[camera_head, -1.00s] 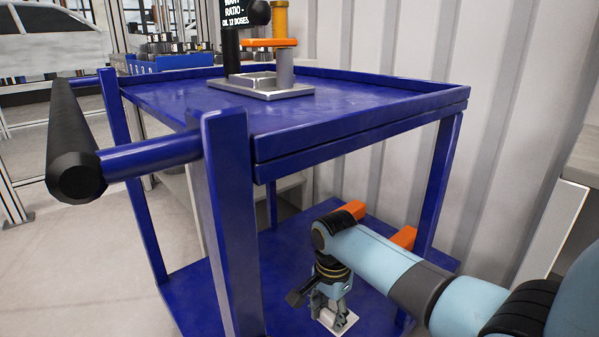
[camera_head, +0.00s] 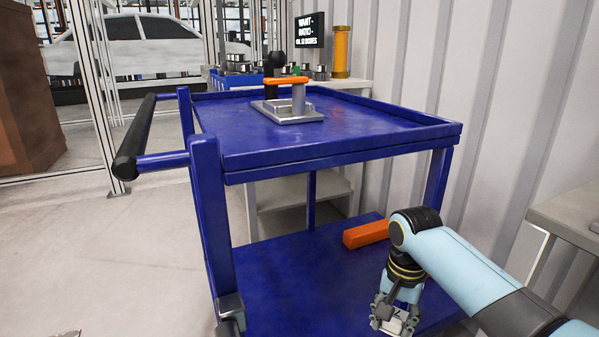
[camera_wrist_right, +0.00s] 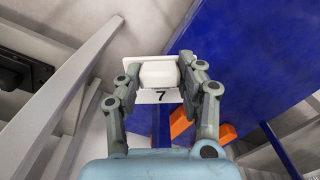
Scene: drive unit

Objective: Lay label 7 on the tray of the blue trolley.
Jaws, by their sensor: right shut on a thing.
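The blue trolley (camera_head: 215,200) stands in front of me. Its rimmed top tray (camera_head: 235,125) carries a grey metal fixture with an orange handle (camera_head: 287,105). The lower blue shelf (camera_head: 300,275) is below it. My right gripper (camera_head: 393,322) shows in front of the lower shelf at its right, lower than the top tray. It is shut on label 7, a white plate with a raised block and a black 7, seen between the fingers in the right wrist view (camera_wrist_right: 160,97). In the head view the label is mostly hidden by the fingers. My left gripper is not clearly in view.
An orange block (camera_head: 366,234) lies on the lower shelf, close to my right arm. The trolley's black handle (camera_head: 135,140) juts out left. A corrugated wall (camera_head: 410,60) is behind, and a grey bench (camera_head: 570,215) is at right. The floor at left is clear.

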